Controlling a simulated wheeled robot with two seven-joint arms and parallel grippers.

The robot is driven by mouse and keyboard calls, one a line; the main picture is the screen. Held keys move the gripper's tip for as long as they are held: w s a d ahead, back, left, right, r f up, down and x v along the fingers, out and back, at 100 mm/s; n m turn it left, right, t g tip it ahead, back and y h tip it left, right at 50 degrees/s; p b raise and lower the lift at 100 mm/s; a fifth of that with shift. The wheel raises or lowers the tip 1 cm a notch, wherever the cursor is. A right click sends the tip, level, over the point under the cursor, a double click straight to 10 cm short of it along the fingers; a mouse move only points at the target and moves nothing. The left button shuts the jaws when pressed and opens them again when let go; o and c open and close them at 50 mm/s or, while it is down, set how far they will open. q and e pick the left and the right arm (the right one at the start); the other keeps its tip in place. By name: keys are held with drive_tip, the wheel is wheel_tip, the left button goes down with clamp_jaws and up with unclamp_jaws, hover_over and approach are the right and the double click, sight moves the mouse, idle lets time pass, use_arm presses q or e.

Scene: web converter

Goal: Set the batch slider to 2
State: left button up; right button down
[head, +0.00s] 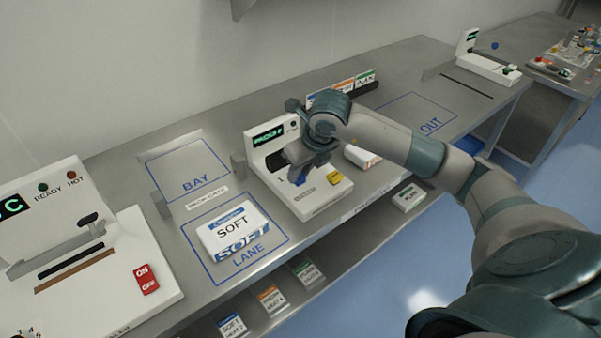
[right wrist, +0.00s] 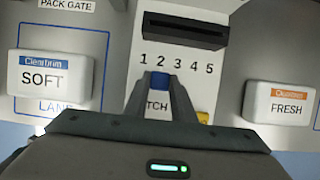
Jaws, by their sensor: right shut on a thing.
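The batch slider is a blue knob (right wrist: 160,82) on the front of a white machine (head: 318,200), under a printed row of numbers 1 to 5. In the right wrist view the knob lies just below the 2. My right gripper (right wrist: 161,84) is shut on the knob, one finger on each side of it. In the head view my right gripper (head: 300,168) reaches down over the machine's front and partly hides the knob and the numbers. The label below the knob is partly covered; "TCH" shows. My left gripper is not in view.
A yellow button (head: 334,178) sits right of the knob. A white SOFT pack (head: 231,232) lies in the LANE outline. A FRESH pack (right wrist: 279,103) lies to the machine's right. A sealer-like machine with a red ON/OFF switch (head: 146,279) stands at the left.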

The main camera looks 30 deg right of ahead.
drive_tip(key=c, duration=1.5)
unclamp_jaws()
drive_tip(key=shift+a, duration=0.1)
drive_tip(key=shift+s+r, duration=0.1)
drive_tip(key=shift+r, duration=0.25)
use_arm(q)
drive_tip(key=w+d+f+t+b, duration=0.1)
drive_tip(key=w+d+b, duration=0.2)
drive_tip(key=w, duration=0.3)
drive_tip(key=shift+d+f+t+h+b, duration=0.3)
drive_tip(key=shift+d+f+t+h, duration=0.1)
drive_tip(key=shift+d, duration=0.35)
use_arm(e)
drive_tip(key=v, duration=1.6)
drive_tip(key=shift+s+r, duration=0.1)
drive_tip(key=shift+r, duration=0.3)
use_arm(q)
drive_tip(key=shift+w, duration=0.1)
